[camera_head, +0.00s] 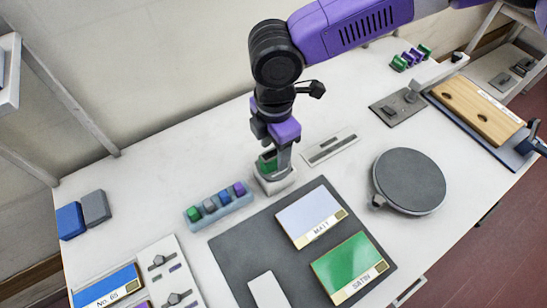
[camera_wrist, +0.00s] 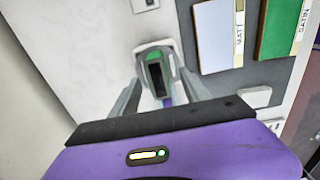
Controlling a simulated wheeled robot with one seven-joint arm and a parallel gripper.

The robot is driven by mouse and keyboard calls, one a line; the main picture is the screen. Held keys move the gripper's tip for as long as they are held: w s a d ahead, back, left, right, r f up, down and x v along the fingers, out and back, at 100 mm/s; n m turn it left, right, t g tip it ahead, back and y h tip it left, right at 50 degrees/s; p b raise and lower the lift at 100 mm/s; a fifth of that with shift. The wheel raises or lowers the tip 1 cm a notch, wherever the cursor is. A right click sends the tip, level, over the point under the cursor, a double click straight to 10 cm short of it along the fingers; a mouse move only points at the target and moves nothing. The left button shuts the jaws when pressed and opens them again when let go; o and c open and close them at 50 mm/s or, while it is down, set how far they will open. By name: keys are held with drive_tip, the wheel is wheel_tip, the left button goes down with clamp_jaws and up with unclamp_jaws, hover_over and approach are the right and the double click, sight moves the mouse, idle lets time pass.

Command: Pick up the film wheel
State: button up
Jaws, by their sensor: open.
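The film wheel seems to be the small green and dark piece (camera_head: 267,164) seated in a white holder (camera_head: 276,184) on the bench. It also shows in the wrist view (camera_wrist: 154,64), with a green rim and a dark slot. My gripper (camera_head: 277,161) points down right over the holder. In the wrist view my gripper (camera_wrist: 160,84) is open, with one grey finger on each side of the green piece. I cannot tell whether the fingers touch it. The finger hides part of the piece in the head view.
A rack of small coloured blocks (camera_head: 220,206) stands left of the holder. A dark mat (camera_head: 236,245) with MATT (camera_head: 310,212) and SATIN (camera_head: 347,265) panels lies in front. A round grey turntable (camera_head: 409,181) stands right. A flat pale plate (camera_head: 330,147) lies close behind right.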

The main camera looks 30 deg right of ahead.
drive_tip(key=shift+w+f, duration=0.15)
drive_tip(key=shift+f, duration=1.5)
clamp_jaws()
drive_tip(key=shift+r, duration=0.1)
wheel_tip(320, 180, up, 19)
wheel_tip(320, 180, up, 9)
drive_tip(key=p, duration=0.7)
hover_over(274, 153)
